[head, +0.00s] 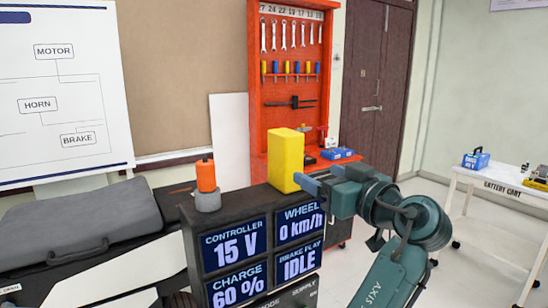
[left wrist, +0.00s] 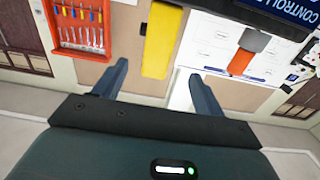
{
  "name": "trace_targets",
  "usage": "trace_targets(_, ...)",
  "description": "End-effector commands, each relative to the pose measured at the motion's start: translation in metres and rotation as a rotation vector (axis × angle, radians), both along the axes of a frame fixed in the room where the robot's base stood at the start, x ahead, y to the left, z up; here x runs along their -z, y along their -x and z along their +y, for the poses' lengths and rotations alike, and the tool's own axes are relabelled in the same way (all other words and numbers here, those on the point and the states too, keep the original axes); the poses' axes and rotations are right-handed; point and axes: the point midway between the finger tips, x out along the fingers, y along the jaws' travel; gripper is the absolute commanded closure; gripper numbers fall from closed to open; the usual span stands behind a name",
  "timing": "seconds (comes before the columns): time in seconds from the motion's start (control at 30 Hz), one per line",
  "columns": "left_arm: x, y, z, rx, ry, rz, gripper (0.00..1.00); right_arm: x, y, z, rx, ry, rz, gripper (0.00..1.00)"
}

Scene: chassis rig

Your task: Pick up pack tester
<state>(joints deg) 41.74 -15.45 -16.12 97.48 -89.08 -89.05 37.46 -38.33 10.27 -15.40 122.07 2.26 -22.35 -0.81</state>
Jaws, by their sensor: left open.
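A tall plain yellow block (head: 285,160), which may be the pack tester, stands upright on the black display console (head: 186,225). I see no label on it that confirms this. My left gripper (head: 308,184) is just right of its lower part in the head view, fingers pointing at it. In the left wrist view, the left gripper (left wrist: 159,70) is open, and the yellow block (left wrist: 161,38) shows between its fingertips with a gap on each side. The fingers do not grip it. My right gripper is not in view.
An orange-topped grey cylinder (head: 206,184) stands left on the console. Behind is a red tool board (head: 290,90) with a blue box (head: 337,153) at its foot. A battery cart (head: 500,186) stands right, carrying a blue pack (head: 476,160). A grey case (head: 80,225) lies left.

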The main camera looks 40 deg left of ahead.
Motion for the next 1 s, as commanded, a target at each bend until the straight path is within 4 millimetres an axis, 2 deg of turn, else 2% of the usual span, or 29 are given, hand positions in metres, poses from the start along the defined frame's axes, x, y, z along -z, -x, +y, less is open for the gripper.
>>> trace_targets(0.17,-0.007,0.0,0.008,-0.021,0.004,-0.019,0.29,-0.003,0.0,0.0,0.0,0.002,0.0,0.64)
trace_targets(0.33,-0.009,-0.012,0.038,-0.023,0.0,-0.017,0.29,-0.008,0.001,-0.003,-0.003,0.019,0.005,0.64)
trace_targets(0.5,-0.008,-0.023,0.063,-0.021,0.002,-0.016,0.29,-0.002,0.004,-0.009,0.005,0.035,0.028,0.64)
trace_targets(0.77,-0.008,-0.03,0.077,-0.019,0.003,-0.018,0.29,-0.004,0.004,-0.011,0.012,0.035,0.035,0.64)
trace_targets(1.0,-0.015,-0.048,0.105,-0.021,0.002,-0.016,0.29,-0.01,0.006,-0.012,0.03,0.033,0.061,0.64)
